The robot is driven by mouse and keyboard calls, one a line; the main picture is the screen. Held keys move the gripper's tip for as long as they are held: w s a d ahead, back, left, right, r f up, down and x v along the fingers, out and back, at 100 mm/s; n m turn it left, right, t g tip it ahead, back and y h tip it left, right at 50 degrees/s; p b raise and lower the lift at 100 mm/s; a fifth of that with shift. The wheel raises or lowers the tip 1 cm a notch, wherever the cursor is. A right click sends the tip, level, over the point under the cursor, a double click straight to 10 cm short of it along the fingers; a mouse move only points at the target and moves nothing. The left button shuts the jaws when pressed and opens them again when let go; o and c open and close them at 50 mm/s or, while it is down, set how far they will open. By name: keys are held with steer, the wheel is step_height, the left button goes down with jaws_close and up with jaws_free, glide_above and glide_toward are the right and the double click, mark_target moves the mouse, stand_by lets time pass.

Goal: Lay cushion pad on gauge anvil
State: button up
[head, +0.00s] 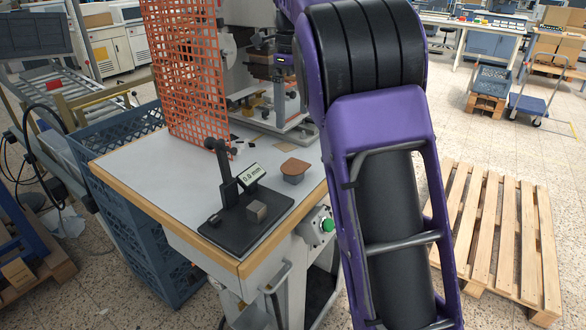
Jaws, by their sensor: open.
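The thickness gauge (243,224) stands on the front of the grey-topped table as a dark base plate. It has a black post with a tilted arm (222,165) and a small display (251,175) reading 0.0 mm. A small grey-brown block (256,211) sits on the plate, seemingly the anvil. A brown flat piece (295,166) lies on a grey round support behind and right of the gauge; it may be the cushion pad, but I cannot be sure.
An orange mesh guard (185,75) and the press (252,95) stand at the table's back. A blue crate (140,200) is at its left. A green button (327,225) is on the front right side. A wooden pallet (505,235) lies on the right floor.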

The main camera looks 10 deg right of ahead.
mark_target(294, 166)
step_height(294, 166, down, 13)
steer(key=b, duration=0.3)
steer(key=shift+w+d+r, duration=0.1)
steer(key=shift+r, duration=0.05)
steer(key=shift+f, duration=0.2)
stand_by(0.6)
steer(key=c, duration=1.1)
steer(key=shift+o, duration=0.2)
